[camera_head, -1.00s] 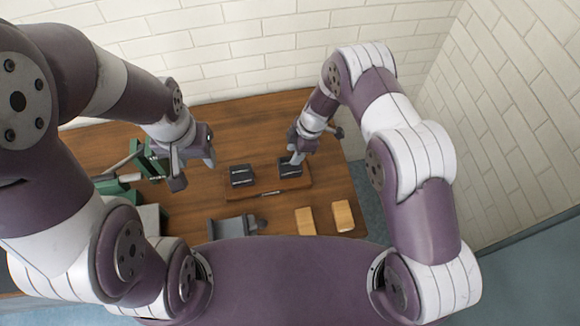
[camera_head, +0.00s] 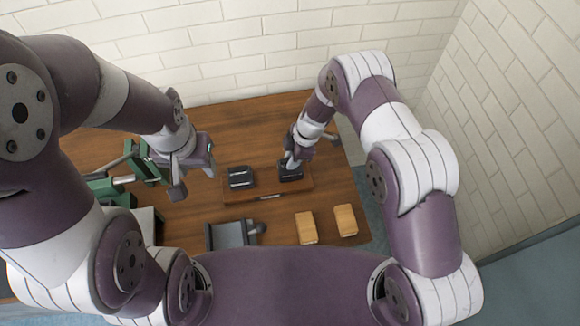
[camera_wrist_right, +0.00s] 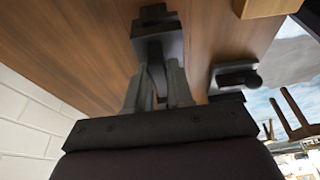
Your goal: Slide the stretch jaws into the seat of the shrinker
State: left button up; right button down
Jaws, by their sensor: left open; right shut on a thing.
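Two dark jaw blocks stand on a wooden tray (camera_head: 230,198). The left dark block (camera_head: 240,178) is free. My right gripper (camera_head: 291,163) is down at the right dark block (camera_head: 291,173). In the right wrist view, its two fingers (camera_wrist_right: 157,92) are shut on a dark block (camera_wrist_right: 158,40), which appears to be that one. I cannot tell whether it is lifted off the tray. The green machine, which looks like the shrinker (camera_head: 142,162), stands at the left, partly hidden by my left arm. My left gripper (camera_head: 193,181) is open and empty beside it. The seat is not clearly visible.
A grey tool with a round knob (camera_head: 232,233) lies near the table's front edge. Two light wooden blocks, one left (camera_head: 306,228) and one right (camera_head: 346,220), lie at front right. Bare table (camera_head: 250,125) lies behind the tray. A brick wall stands at the back.

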jog(key=shift+r, duration=0.75)
jog(key=shift+r+p, duration=0.4)
jog(key=shift+r, duration=1.2)
